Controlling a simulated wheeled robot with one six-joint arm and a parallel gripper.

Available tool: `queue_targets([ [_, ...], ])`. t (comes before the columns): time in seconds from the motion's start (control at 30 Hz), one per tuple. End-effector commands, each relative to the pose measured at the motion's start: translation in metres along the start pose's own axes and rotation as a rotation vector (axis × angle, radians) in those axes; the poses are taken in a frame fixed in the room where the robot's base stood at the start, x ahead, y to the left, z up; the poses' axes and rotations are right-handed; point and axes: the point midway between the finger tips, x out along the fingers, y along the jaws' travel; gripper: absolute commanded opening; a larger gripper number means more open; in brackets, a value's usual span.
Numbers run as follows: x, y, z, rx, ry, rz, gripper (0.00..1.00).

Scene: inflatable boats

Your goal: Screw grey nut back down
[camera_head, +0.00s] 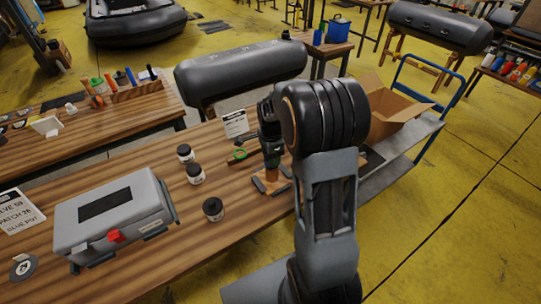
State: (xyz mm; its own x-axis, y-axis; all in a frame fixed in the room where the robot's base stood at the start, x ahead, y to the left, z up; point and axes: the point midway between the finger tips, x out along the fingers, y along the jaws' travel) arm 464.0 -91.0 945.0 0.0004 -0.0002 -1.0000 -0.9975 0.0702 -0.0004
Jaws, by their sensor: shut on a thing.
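My gripper (271,162) points straight down over a small wooden block (272,181) near the right end of the wooden workbench. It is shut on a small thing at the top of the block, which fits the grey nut. The nut itself is hidden by the fingers and too small to make out. I cannot tell how high it sits or whether it is level. My arm covers the area just right of the block. Dark pads show at the foot of the block.
A cardboard box (393,110) sits on a blue-railed cart at right.

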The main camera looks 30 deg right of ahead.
Motion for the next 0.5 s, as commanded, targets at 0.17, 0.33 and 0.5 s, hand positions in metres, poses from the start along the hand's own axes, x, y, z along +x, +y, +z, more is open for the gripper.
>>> queue_targets([
  [0.17, 0.0003, -0.0008, -0.0002, 0.236, 0.000, 0.002, 0.30],
  [0.33, 0.0005, -0.0015, -0.0004, 0.390, 0.000, 0.002, 0.30],
  [0.5, 0.0005, -0.0017, -0.0004, 0.427, 0.000, 0.002, 0.30],
])
